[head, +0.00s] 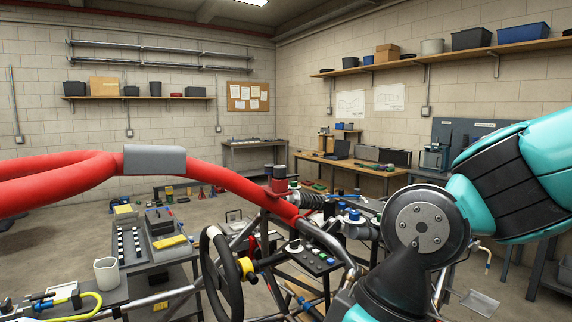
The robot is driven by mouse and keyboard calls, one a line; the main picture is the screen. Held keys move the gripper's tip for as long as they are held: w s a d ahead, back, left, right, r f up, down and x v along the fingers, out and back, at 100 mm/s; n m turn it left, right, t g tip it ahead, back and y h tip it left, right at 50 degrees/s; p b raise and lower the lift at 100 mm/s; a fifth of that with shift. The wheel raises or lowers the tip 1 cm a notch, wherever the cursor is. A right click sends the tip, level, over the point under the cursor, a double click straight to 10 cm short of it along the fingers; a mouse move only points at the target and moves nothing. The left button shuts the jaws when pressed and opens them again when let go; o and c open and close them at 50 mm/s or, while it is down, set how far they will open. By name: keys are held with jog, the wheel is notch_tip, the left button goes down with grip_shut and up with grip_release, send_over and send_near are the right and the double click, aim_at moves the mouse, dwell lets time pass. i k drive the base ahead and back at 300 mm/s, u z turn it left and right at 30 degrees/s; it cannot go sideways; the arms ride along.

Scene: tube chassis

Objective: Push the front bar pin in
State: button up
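A red padded bar (225,178) of the tube chassis runs across the left and middle of the head view, with a grey sleeve (154,159) around it. A red cylinder (279,182) stands by its lower right end, near a coil spring (312,201). I cannot make out which part is the front bar pin, nor whether it is in or out. My teal and black arm covers the right side and the lower middle, hiding part of the chassis. My gripper's fingers do not show.
A black steering wheel (222,278) and a switch panel (306,257) are in the lower middle. A wooden workbench (345,167) is along the back wall. Open floor shows at the left.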

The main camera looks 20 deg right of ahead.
aim_at(268, 168)
jog(key=z, duration=0.85)
jog(key=i, duration=0.35)
jog(key=u, duration=0.6)
